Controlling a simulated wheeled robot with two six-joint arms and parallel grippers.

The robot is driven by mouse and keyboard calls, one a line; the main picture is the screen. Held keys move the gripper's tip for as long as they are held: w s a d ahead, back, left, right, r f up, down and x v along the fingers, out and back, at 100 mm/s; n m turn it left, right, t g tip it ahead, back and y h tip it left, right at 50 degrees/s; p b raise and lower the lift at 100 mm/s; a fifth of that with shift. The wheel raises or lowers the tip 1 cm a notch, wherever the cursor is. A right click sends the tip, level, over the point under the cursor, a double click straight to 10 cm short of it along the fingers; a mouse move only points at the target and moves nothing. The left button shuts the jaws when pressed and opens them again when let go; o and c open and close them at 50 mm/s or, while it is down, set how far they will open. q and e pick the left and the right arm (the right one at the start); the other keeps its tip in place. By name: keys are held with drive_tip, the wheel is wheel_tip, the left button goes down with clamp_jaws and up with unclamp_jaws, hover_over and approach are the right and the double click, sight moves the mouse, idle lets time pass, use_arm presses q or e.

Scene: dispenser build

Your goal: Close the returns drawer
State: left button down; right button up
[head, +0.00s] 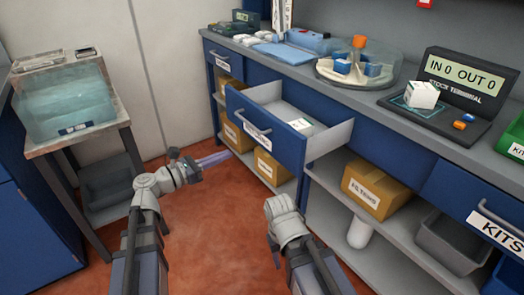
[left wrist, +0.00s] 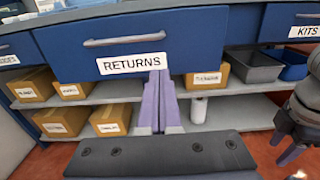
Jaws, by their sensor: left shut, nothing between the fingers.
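The returns drawer (head: 285,143) is a blue drawer pulled well out of the counter in the head view. Its front (left wrist: 215,45) fills the upper middle of the left wrist view, with a grey handle and a white RETURNS label. A small white box (head: 300,124) lies inside. My left gripper (head: 226,155) is shut and empty, pointing at the drawer front from the left. In the left wrist view its purple fingertips (left wrist: 159,74) overlap the lower edge below the label; contact cannot be told. My right gripper (left wrist: 290,154) shows partly at the right edge of the left wrist view; its jaw state is unclear.
Shelves under the counter hold cardboard boxes (head: 370,188) and a grey bin (head: 447,243). The countertop carries a round tray (head: 330,75) and a stock terminal (head: 465,80). A side table with a clear tub (head: 65,105) stands left. Red floor lies open before the drawer.

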sight(270, 136)
use_arm(q)
drive_tip(key=x, duration=1.4)
drive_tip(key=shift+d, duration=0.1)
drive_tip(key=x, duration=2.4)
drive_tip(key=shift+w, duration=0.1)
drive_tip(key=shift+w+d, duration=0.25)
drive_tip(key=shift+d, duration=0.05)
drive_tip(key=shift+w+d, duration=0.1)
